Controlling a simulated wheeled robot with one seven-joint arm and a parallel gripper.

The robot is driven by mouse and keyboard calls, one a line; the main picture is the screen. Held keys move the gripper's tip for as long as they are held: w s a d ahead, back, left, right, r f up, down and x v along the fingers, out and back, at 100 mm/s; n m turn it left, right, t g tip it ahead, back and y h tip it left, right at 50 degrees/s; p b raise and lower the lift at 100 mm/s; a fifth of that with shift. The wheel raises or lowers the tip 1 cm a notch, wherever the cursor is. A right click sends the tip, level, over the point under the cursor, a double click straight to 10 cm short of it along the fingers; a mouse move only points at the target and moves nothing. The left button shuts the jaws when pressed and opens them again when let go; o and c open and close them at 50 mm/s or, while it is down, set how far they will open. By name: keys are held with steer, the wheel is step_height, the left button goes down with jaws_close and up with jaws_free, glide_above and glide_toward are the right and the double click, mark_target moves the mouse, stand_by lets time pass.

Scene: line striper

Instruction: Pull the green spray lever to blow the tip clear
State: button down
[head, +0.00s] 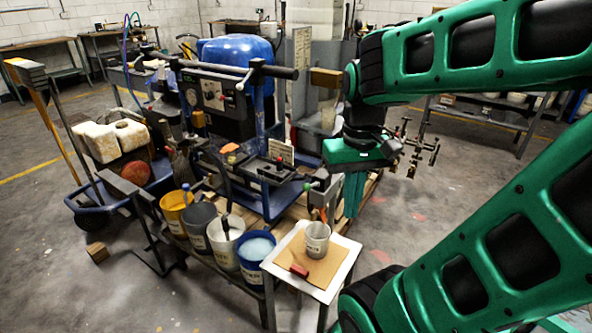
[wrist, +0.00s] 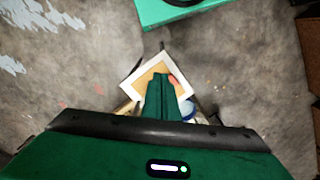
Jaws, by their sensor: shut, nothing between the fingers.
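The line striper (head: 225,110) stands on a wooden pallet at the centre of the head view, with a black handlebar (head: 215,70) across its top. My gripper (head: 353,212) points down, right of the striper and well apart from the lever. Its green fingers are together and hold nothing. They also show in the wrist view (wrist: 160,82), above a small side table. The lever cannot be made out in the wrist view.
The side table (head: 340,282) carries a cup (head: 317,240) and a red-handled item (head: 299,271) on cardboard. Several buckets, including a blue one (head: 256,266), stand left of it. A cart (head: 90,205) is at the left.

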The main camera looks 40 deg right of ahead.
steer(key=w+r+n+g, duration=0.1)
steer(key=w+r+n, duration=0.3)
steer(key=w, duration=0.7)
steer(key=w+r+n, duration=0.5)
steer(key=w+r, duration=0.2)
steer(key=w, duration=0.4)
steer(key=shift+w+a+r+g, duration=0.2)
steer(key=shift+w+a+g, duration=0.1)
steer(key=shift+a+g, duration=0.1)
glide_above(311, 185)
steer(key=w+a, duration=0.3)
step_height(311, 185, down, 11)
steer(key=shift+s+d+f, duration=0.3)
steer(key=shift+s+f, duration=0.15)
steer(key=shift+f, duration=0.1)
steer(key=shift+a, duration=0.15)
